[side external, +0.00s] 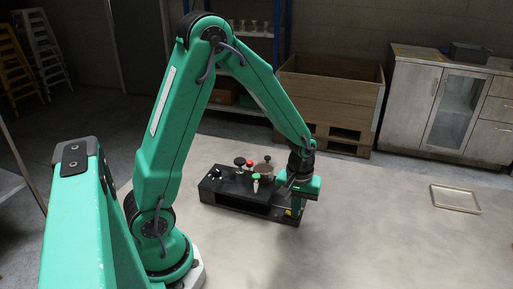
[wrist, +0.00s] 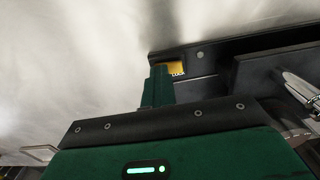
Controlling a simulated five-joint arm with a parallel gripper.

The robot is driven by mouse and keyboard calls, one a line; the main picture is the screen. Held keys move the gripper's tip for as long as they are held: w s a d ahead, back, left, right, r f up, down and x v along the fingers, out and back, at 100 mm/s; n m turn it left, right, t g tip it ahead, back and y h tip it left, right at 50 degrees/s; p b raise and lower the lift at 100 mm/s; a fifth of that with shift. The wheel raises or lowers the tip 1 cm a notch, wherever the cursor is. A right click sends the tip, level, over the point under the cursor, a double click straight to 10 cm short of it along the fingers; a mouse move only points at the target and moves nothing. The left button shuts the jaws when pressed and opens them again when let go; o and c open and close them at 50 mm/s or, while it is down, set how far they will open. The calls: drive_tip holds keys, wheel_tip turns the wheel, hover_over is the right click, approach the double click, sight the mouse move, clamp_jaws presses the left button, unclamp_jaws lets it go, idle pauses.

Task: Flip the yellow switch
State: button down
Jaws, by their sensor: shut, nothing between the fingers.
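The yellow switch (wrist: 177,68) shows in the wrist view as a small yellow piece with dark lettering, on the dark edge of a black unit (wrist: 215,55). My gripper (wrist: 158,76) is shut and empty, its green fingertip just left of the yellow piece. I cannot tell whether they touch. In the side view the black unit (side external: 222,190) stands on the pale surface, and my gripper (side external: 297,207) points down at its right end. A bit of yellow (side external: 288,212) shows there; the arm's end hides much of this area. The switch's position cannot be read.
The unit's top carries a red knob (side external: 250,163), a green-topped piece (side external: 256,177), a round pan-like piece (side external: 264,169) and dark knobs. A shallow frame-like tray (side external: 455,198) lies far right. Bare surface lies between. A wooden crate (side external: 330,95) and cabinets (side external: 445,105) stand behind.

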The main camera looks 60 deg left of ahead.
sight(290, 213)
drive_tip(key=shift+s+a+r, duration=0.1)
drive_tip(key=shift+s+a, duration=0.4)
drive_tip(key=shift+r, duration=0.15)
wheel_tip(290, 213, up, 14)
idle(1.0)
drive_tip(key=shift+w+d, duration=0.45)
drive_tip(key=shift+w, duration=0.05)
drive_tip(key=shift+f, duration=0.2)
